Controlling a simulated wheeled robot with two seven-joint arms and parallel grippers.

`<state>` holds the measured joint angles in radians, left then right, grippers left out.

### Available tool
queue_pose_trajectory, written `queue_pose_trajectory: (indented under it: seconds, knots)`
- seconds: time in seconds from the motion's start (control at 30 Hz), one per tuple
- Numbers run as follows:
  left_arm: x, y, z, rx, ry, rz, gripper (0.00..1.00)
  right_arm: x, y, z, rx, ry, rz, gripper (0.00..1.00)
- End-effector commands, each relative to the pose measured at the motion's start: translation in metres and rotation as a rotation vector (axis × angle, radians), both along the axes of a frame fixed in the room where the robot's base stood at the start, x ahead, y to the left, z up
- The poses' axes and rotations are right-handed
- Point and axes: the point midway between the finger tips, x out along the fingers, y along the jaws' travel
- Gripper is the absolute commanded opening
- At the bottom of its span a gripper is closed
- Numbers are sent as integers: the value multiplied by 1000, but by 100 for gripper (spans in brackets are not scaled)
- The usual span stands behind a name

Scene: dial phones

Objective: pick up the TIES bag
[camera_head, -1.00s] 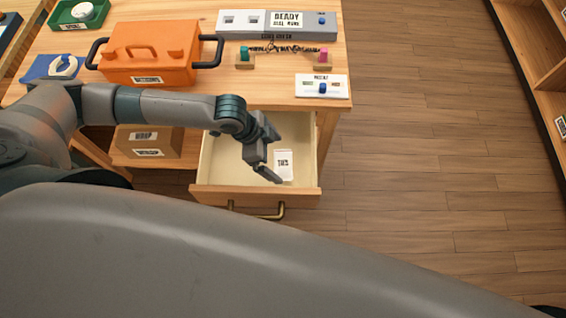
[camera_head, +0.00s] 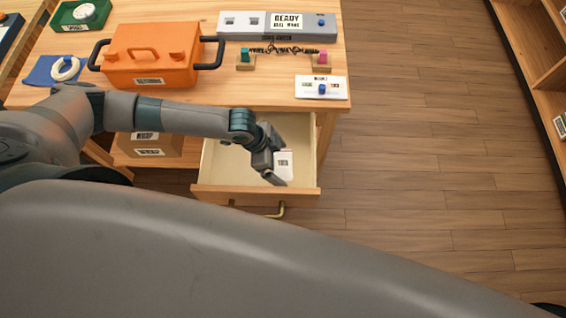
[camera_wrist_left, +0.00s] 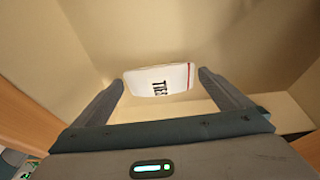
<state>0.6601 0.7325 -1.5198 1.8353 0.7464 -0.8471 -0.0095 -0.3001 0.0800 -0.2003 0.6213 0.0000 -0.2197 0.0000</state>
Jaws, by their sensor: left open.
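The TIES bag (camera_head: 284,163) is a small white bag with black lettering, lying in the open drawer (camera_head: 222,172). In the left wrist view the bag (camera_wrist_left: 158,80) shows its TIES label and a red stripe near one end. My left gripper (camera_head: 279,178) is inside the drawer's opening, close to the bag and partly covering it in the head view. In the left wrist view its two fingers (camera_wrist_left: 160,90) are spread, with the bag showing beyond and between the tips. I cannot tell whether they touch it. My right gripper is not in view.
Open floor lies to the right.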

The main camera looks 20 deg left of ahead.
Motion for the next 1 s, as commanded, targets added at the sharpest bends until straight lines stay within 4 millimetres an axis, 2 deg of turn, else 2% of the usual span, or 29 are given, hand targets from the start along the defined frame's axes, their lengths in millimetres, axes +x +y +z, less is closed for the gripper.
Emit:
queue_pose_trajectory:
  seconds: [0.17,0.2,0.37,0.4,0.77,1.0]
  knots:
    - [0,0,0,0,0,0,97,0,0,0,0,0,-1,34]
    - [0,0,0,0,0,0,95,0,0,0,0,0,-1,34]
    - [0,0,0,0,0,0,57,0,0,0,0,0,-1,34]
    - [0,0,0,0,0,0,53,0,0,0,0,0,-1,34]
    - [1,0,4,-2,-2,0,53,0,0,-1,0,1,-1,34]
    - [1,0,28,-1,-3,0,53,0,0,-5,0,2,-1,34]
